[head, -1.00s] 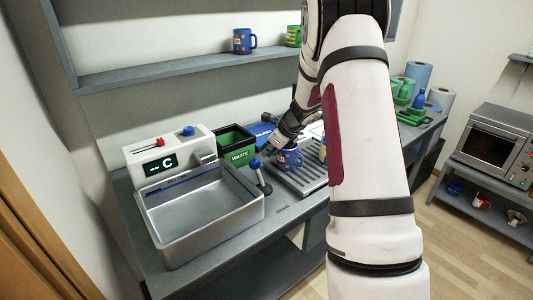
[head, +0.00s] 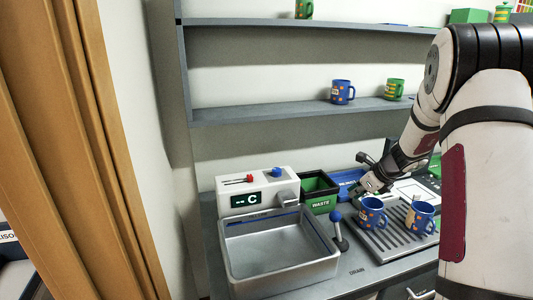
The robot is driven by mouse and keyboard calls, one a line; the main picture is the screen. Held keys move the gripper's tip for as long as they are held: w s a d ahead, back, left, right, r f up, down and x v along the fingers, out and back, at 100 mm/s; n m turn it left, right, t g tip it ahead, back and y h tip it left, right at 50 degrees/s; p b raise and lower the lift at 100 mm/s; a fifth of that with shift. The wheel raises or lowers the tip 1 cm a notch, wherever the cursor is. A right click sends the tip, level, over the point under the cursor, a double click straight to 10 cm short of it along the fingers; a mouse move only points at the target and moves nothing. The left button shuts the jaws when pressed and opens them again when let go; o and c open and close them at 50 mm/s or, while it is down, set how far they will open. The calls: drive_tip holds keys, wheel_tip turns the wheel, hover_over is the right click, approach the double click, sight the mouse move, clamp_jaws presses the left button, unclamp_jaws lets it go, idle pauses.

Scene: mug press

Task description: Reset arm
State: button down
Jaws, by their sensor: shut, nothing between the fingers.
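My arm comes in from the right in the head view. My gripper (head: 369,186) is shut and empty, with its fingers near the back of the drain rack (head: 398,246). A blue mug with an orange mark (head: 371,216) stands upright on the rack, just below the gripper in the picture. I cannot tell whether they touch. A second blue mug (head: 420,219) stands to its right on the rack. My arm hides part of the counter's right side.
A metal sink (head: 281,268) and a white control unit (head: 258,192) stand to the left. A blue-knobbed lever (head: 337,230) stands beside the sink. A green waste bin (head: 319,203) and a blue bin (head: 347,179) are behind. Shelves above (head: 290,110) hold mugs.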

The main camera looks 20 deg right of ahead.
drive_tip(key=s+a+r+n+g+y, duration=0.1)
drive_tip(key=s+a+r+n, duration=0.6)
drive_tip(key=a, duration=0.3)
drive_tip(key=s+a+r+n, duration=0.5)
drive_tip(key=a+r+n, duration=0.3)
drive_tip(key=a+r, duration=0.2)
drive_tip(key=s+a+r+n+h, duration=0.1)
drive_tip(key=s+a+n, duration=0.2)
drive_tip(key=s+n, duration=0.4)
drive_tip(key=s+a+r+n+h, duration=0.1)
drive_tip(key=s+a+n, duration=0.2)
drive_tip(key=s+n, duration=0.5)
drive_tip(key=s, duration=0.7)
drive_tip(key=shift+s+a+r, duration=0.15)
drive_tip(key=shift+s+a, duration=0.1)
drive_tip(key=shift+a, duration=0.05)
